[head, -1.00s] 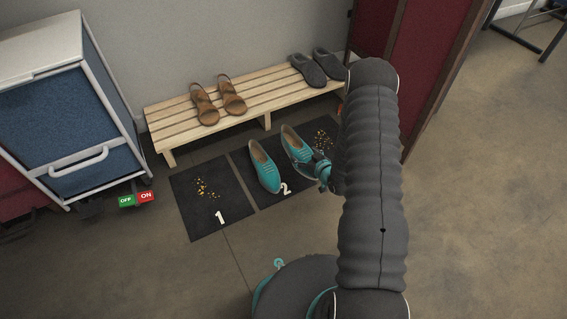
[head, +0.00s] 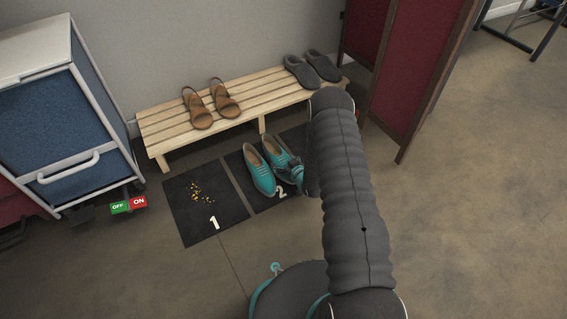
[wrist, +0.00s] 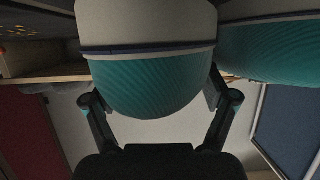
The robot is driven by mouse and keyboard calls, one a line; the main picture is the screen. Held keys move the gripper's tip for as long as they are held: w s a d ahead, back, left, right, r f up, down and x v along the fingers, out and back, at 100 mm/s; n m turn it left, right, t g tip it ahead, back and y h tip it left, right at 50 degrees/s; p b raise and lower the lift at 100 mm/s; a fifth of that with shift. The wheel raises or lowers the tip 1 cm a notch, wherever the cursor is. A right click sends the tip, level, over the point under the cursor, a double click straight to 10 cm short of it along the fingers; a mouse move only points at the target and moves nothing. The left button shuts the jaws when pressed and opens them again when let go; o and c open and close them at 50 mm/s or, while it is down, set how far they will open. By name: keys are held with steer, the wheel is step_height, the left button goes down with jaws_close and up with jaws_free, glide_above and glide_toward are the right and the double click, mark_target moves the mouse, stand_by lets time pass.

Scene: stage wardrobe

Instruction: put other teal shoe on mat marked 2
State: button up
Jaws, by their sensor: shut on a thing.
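One teal shoe (head: 257,171) stands on the mat marked 2 (head: 260,204), toe pointing at me. The other teal shoe (head: 279,154) is just right of it, over the same mat; I cannot tell whether its sole touches the mat. My gripper (head: 296,173) is shut on this right shoe at its toe end. The wrist view shows the held shoe (wrist: 150,85) between the two fingers and the first shoe (wrist: 277,50) close beside it. My arm hides the right part of the mat.
The mat marked 1 (head: 205,220) lies to the left with yellow crumbs on it. Behind is a slatted bench (head: 173,124) with brown sandals (head: 227,97) and grey slippers (head: 301,71). A blue cabinet (head: 68,125) stands left, a red folding screen (head: 420,75) right.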

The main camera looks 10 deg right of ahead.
steer(key=shift+f, duration=0.45)
stand_by(0.3)
steer(key=o, duration=1.1)
steer(key=shift+o, duration=0.2)
